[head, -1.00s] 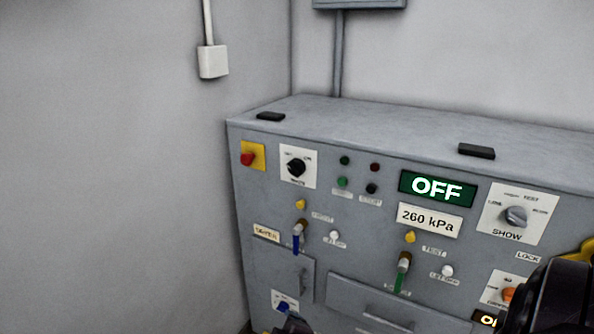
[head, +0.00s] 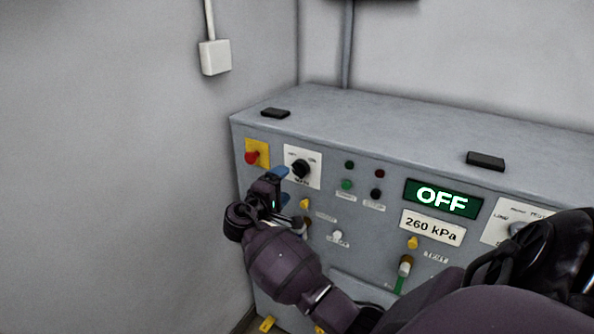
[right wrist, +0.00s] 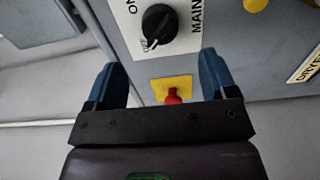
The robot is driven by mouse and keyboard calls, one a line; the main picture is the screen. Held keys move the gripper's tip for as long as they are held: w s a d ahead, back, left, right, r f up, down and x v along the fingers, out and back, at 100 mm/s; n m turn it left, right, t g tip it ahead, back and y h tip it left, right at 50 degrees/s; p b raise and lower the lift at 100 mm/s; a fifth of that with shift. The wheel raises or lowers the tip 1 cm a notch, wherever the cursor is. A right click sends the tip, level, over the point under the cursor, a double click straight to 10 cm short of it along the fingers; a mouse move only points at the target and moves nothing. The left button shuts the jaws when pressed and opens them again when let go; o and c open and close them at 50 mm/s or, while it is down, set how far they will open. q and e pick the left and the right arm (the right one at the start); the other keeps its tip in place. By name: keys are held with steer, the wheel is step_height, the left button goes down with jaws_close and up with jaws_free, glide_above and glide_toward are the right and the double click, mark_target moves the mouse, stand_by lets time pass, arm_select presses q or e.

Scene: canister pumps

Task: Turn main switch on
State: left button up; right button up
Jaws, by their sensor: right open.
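The main switch (head: 300,168) is a black rotary knob on a white plate near the upper left of the grey panel. In the right wrist view the knob (right wrist: 159,24) is close, with the words ON and MAIN beside it. My right gripper (head: 281,184) has blue fingers and is just left of and below the knob in the head view. In the right wrist view the gripper (right wrist: 160,72) is open and empty, its fingers apart on either side of the knob's line and not touching it. My left gripper is not in view.
A red button on a yellow plate (head: 252,157) is just left of the switch. A green display (head: 442,198) reads OFF, and a white label (head: 432,227) reads 260 kPa. Small lamps, buttons and a green-handled valve (head: 403,275) are further right.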

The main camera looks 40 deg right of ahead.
mark_target(296, 172)
steer(key=x, duration=0.6)
steer(key=shift+w+d+p, duration=0.1)
steer(key=shift+d+p, duration=0.2)
steer(key=shift+p, duration=0.1)
steer(key=shift+w+d, duration=0.15)
steer(key=shift+d, duration=0.4)
